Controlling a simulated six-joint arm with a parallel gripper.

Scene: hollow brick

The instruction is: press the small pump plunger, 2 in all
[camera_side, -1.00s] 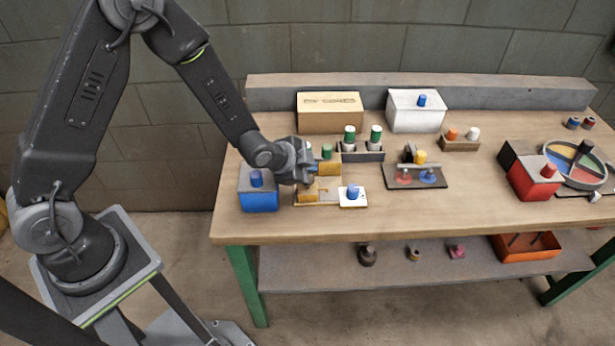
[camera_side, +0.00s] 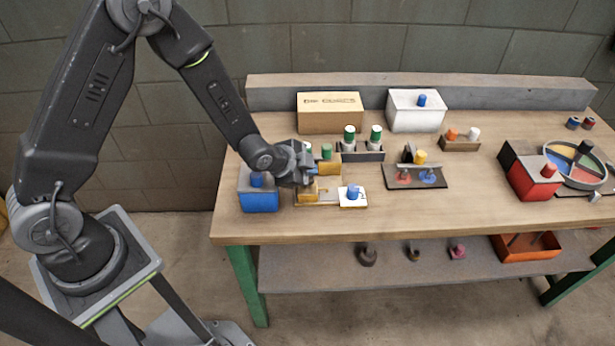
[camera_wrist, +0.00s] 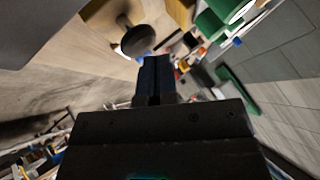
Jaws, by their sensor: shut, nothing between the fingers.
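My gripper (camera_side: 312,172) is shut and empty, with blue fingertips, low over the left part of the bench. It is beside a tan and yellow fixture (camera_side: 308,193) and partly covers it. I cannot tell whether it touches the fixture. In the wrist view my fingertips (camera_wrist: 154,66) are together, just below a dark round knob on a stem (camera_wrist: 137,42). Which part is the small pump plunger is not clear.
A cardboard box (camera_side: 330,113) and a white box (camera_side: 415,112) stand at the back. Green-capped bottles stand in a dark rack (camera_side: 362,153). A dark tray (camera_side: 415,177) and a red box (camera_side: 532,180) lie to the right. The bench front is clear.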

